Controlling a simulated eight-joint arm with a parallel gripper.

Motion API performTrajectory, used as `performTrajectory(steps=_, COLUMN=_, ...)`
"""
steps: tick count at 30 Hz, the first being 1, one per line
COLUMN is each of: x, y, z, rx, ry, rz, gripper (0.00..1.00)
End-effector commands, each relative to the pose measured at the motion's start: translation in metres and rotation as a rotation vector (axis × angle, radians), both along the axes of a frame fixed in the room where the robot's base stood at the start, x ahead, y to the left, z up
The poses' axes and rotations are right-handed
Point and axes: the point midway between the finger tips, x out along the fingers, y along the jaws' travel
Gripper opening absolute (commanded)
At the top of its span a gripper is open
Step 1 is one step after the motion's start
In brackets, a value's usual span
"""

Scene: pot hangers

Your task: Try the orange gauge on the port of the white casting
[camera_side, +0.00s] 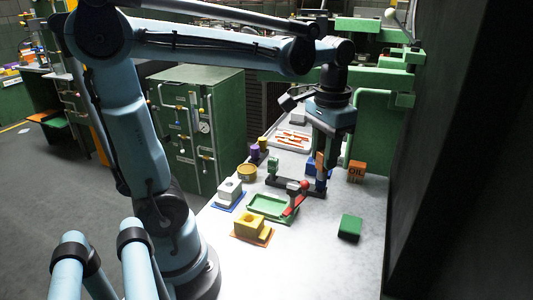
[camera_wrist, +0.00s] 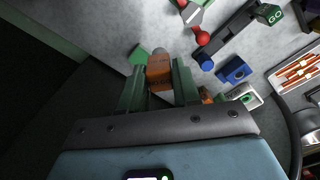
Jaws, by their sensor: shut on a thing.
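My gripper (camera_side: 321,163) is shut on the orange gauge (camera_side: 320,158) and holds it up near the back end of the dark rack. In the wrist view, the orange gauge (camera_wrist: 159,72) sits between my two green fingers (camera_wrist: 159,88), with a grey rounded tip pointing away from me. The white casting (camera_side: 229,187) stands on a blue mat at the left of the bench, well apart from my gripper. I cannot make out its port, and I cannot pick the casting out in the wrist view.
The dark rack (camera_side: 288,187) bears a green GO block (camera_side: 273,164). A green tray (camera_side: 270,207), a yellow casting (camera_side: 249,224), a green block (camera_side: 350,227), an orange OIL box (camera_side: 357,171) and a white tray of orange pieces (camera_side: 291,139) surround it.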

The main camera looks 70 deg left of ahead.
Motion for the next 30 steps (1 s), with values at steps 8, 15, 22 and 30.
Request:
performTrajectory(steps=8, x=-0.035, y=0.075, z=-0.008, rx=0.0, ry=0.0, rz=0.219, gripper=0.0)
performTrajectory(steps=15, x=-0.077, y=0.126, z=-0.015, rx=0.0, ry=0.0, rz=0.401, gripper=0.0)
performTrajectory(steps=22, x=-0.122, y=0.162, z=-0.022, rx=0.0, ry=0.0, rz=0.565, gripper=0.0)
performTrajectory(steps=30, x=-0.155, y=0.18, z=-0.027, rx=0.0, ry=0.0, rz=0.677, gripper=0.0)
